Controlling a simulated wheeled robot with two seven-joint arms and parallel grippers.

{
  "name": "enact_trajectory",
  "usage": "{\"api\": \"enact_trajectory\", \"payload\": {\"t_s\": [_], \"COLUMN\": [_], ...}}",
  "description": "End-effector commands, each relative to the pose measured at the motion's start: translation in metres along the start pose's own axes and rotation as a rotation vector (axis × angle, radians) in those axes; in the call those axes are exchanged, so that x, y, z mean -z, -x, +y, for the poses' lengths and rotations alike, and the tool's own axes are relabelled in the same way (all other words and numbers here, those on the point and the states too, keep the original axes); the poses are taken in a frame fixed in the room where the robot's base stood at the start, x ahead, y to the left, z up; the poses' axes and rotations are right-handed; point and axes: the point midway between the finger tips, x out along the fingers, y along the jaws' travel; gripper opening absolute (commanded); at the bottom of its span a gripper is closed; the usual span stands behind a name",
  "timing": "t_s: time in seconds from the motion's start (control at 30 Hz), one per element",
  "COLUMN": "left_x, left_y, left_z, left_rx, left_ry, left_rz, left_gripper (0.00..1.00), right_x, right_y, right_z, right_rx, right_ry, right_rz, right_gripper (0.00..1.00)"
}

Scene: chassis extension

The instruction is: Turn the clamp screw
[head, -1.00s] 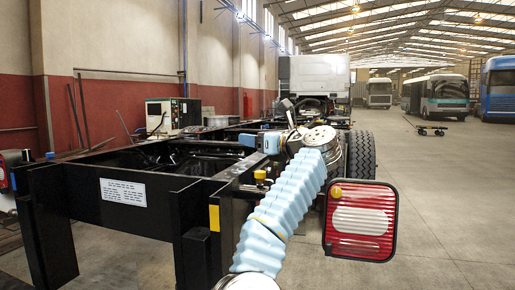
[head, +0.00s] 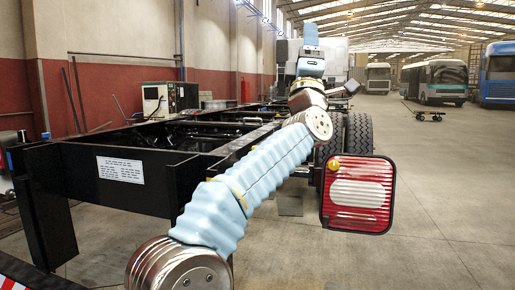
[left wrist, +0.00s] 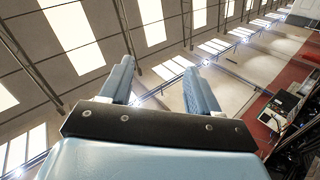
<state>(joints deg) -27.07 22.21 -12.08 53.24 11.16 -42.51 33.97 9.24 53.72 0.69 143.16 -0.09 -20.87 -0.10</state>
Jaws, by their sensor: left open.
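I cannot make out a clamp screw in either view. The black chassis frame (head: 75,165) stands at the left of the head view, with a white label (head: 120,169) on its rear beam. My left arm crosses in front of the frame's right side and hides part of it. My left gripper (head: 311,35) points upward, high above the chassis and apart from it. In the left wrist view the two blue fingers of the gripper (left wrist: 160,80) are spread, with nothing between them. My right gripper is not in view.
A red and white tail lamp (head: 358,195) stands right of my arm, with a wheel (head: 359,136) behind it. A machine cabinet (head: 170,100) stands by the left wall. Buses and trucks are parked far back.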

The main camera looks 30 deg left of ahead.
Motion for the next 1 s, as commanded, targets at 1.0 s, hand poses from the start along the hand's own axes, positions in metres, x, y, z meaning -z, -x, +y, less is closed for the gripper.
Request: {"api": "enact_trajectory", "payload": {"t_s": [1.0], "left_x": [0.098], "left_y": [0.130], "left_z": [-0.291], "left_rx": [0.543], "left_ry": [-1.227], "left_rz": [-0.888], "left_gripper": [0.62], "right_x": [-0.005], "right_y": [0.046], "right_z": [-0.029], "right_rx": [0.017], "right_ry": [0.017], "right_rz": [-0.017], "right_gripper": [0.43]}}
